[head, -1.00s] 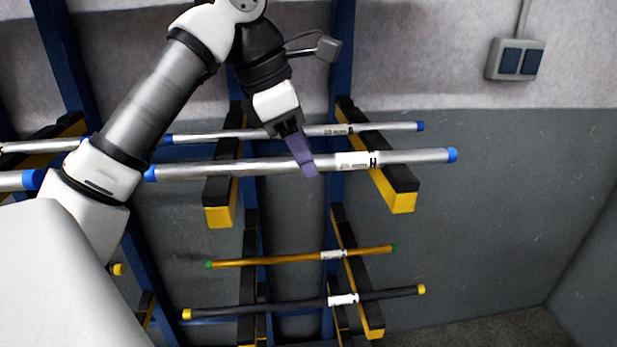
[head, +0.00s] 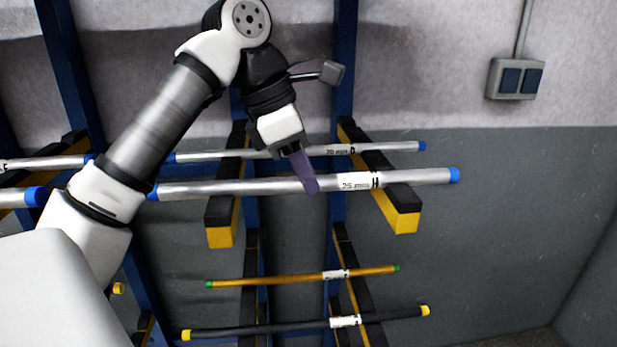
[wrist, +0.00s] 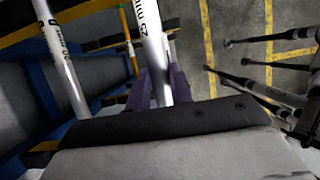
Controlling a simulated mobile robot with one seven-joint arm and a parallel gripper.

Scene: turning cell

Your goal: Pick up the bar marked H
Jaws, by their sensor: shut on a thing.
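The bar marked H (head: 415,178) is a thick silvery bar with blue end caps and a white label reading 25 mm and H. It lies across the upper rack arms in the head view; I cannot tell whether it touches them. My gripper (head: 306,178) comes down from above with purple fingers shut on this bar, just left of its label. In the wrist view the bar (wrist: 152,40) runs between the fingers (wrist: 160,88). The fingers partly hide the bar in the head view.
A thinner silvery bar (head: 395,147) marked 20 mm lies close behind, parallel. A yellow bar (head: 295,278) and a black bar (head: 285,328) lie on lower arms. Yellow-tipped rack arms (head: 405,221) jut forward. A wall switch (head: 515,79) is upper right. The right side is open.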

